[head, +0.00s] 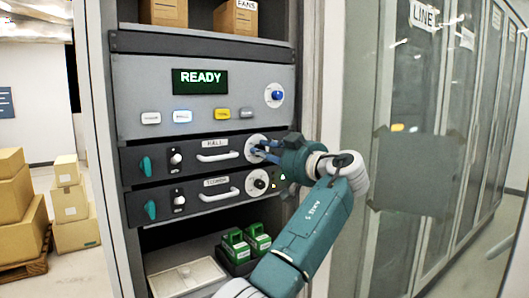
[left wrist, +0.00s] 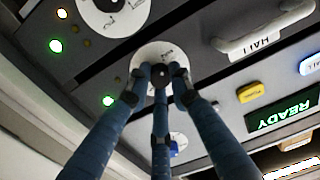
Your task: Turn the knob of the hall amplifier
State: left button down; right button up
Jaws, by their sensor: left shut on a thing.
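The hall amplifier (head: 186,161) is the upper of two dark rack units, with a HALL label and a white handle (head: 217,157). Its round white dial (head: 251,139) is at its right end. My left gripper (head: 262,150) reaches in from the right side of the rack and is at this dial. In the left wrist view, turned upside down, the blue fingers (left wrist: 161,80) close around the dark knob (left wrist: 160,71) at the centre of the dial (left wrist: 147,52). The fingers hide most of the knob. My right gripper is not in view.
A panel above has a READY display (head: 200,82), several coloured buttons and a blue knob (head: 277,95). A second unit (head: 190,197) with its own dial (head: 257,183) sits just below. Green-handled items (head: 236,246) stand on the shelf beneath. Glass cabinets (head: 430,90) line the right.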

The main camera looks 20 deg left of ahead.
pick_arm(q)
jog(key=c, duration=1.7)
grip_release()
jog(key=shift+r, duration=0.3)
jog(key=shift+o, duration=0.8)
jog(key=shift+f, duration=0.15)
jog(key=shift+d, duration=0.1)
jog(key=v, duration=0.7)
jog(key=shift+s+d, duration=0.15)
jog(key=shift+s, duration=0.05)
jog(key=shift+f, duration=0.1)
